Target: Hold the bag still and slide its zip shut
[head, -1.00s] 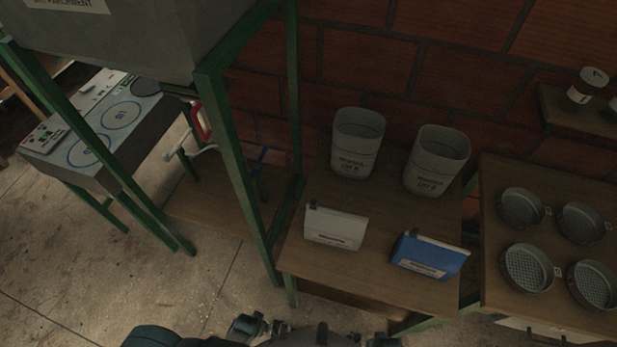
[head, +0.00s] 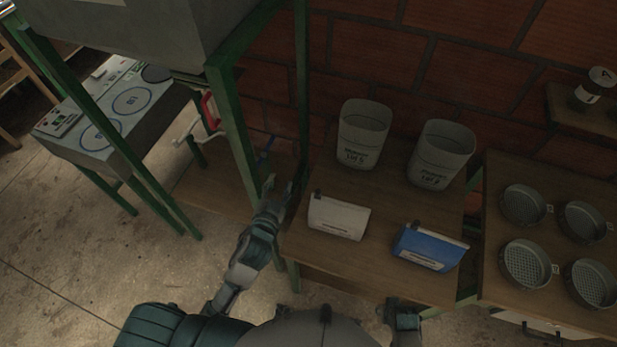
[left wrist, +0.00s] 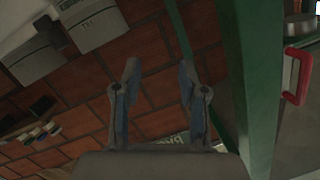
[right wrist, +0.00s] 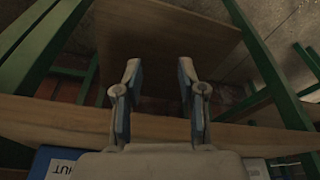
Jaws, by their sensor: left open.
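A white bag (head: 338,217) and a blue bag (head: 430,247) stand on the wooden table, each with a small dark tab at its upper left corner. My left gripper (head: 278,186) is open and empty, left of the white bag near the green post, apart from both bags. In the left wrist view its fingers (left wrist: 157,72) are spread with nothing between. My right gripper shows only partly at the table's front edge, below the blue bag.
Two grey tubs (head: 362,135) (head: 440,155) stand behind the bags. A green post (head: 236,130) rises close left of my left gripper. Several round sieves (head: 526,264) sit on the right table. A red handle (head: 209,111) is further left.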

